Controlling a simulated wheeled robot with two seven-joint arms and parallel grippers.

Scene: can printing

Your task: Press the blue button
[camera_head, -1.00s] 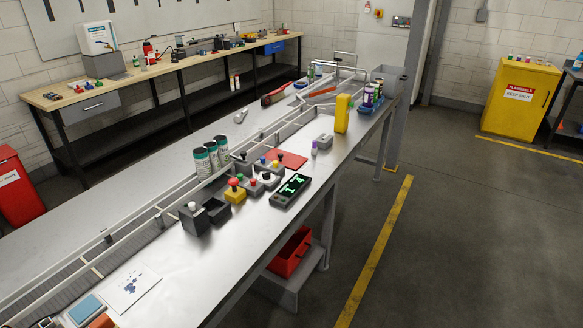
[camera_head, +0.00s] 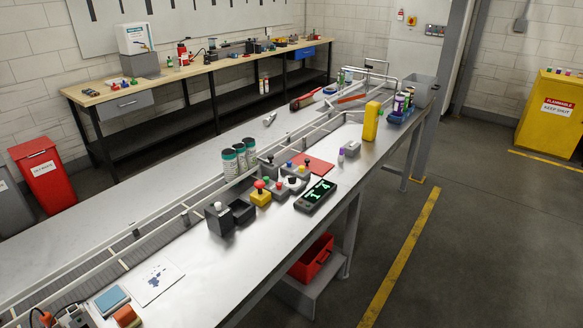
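A cluster of small control boxes stands on the long metal table (camera_head: 215,278). A small blue button (camera_head: 289,164) shows at the back of this cluster, near a red flat mat; it is tiny and its details are hard to make out. In front of it are a grey box with a red button (camera_head: 279,184), a white-topped button (camera_head: 292,180) and a yellow box with a red mushroom button (camera_head: 260,197). Neither of my grippers is in view.
A dark display with green digits (camera_head: 316,195) lies right of the buttons. Several green-topped cans (camera_head: 229,163) stand behind on the conveyor side. A yellow block (camera_head: 371,121) stands farther back.

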